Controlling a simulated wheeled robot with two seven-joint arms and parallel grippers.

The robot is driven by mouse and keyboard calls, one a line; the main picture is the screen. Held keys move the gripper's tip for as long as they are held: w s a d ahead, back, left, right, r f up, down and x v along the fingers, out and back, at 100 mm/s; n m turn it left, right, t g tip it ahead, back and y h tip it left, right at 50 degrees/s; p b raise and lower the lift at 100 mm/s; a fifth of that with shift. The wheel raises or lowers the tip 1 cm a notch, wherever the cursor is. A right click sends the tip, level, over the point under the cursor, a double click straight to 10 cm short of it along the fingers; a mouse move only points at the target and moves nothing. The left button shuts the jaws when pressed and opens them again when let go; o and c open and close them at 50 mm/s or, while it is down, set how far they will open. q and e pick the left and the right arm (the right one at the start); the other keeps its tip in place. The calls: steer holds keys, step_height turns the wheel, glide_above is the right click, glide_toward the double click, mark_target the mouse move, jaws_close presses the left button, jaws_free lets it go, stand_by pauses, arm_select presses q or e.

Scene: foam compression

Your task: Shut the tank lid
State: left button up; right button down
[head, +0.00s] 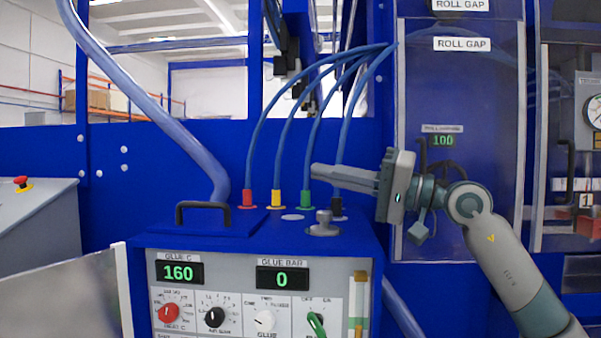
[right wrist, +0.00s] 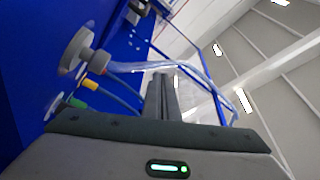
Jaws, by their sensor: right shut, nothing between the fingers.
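The blue tank lid (head: 240,228) with its dark arched handle (head: 203,207) lies on the left part of the glue tank's top (head: 300,240). It looks flat in the head view; I see no gap under it. My right gripper (head: 316,173) is shut and empty, its fingers pointing left above the tank top, to the right of the handle and apart from it. In the right wrist view the closed fingers (right wrist: 162,97) show at the middle. The lid cannot be made out there. My left gripper is not in view.
A grey knob (head: 323,224) stands on the tank top below my right gripper. Blue hoses rise from red, yellow, green and black fittings (head: 277,198) behind it. A thick hose (head: 150,105) comes down behind the handle. A clear ROLL GAP door (head: 460,110) is at right.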

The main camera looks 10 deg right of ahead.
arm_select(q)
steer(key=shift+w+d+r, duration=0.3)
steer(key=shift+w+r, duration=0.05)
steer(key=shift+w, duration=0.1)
arm_select(e)
steer(key=v, duration=0.5)
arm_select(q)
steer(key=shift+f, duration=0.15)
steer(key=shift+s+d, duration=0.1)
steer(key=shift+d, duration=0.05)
arm_select(e)
steer(key=shift+d, duration=0.1)
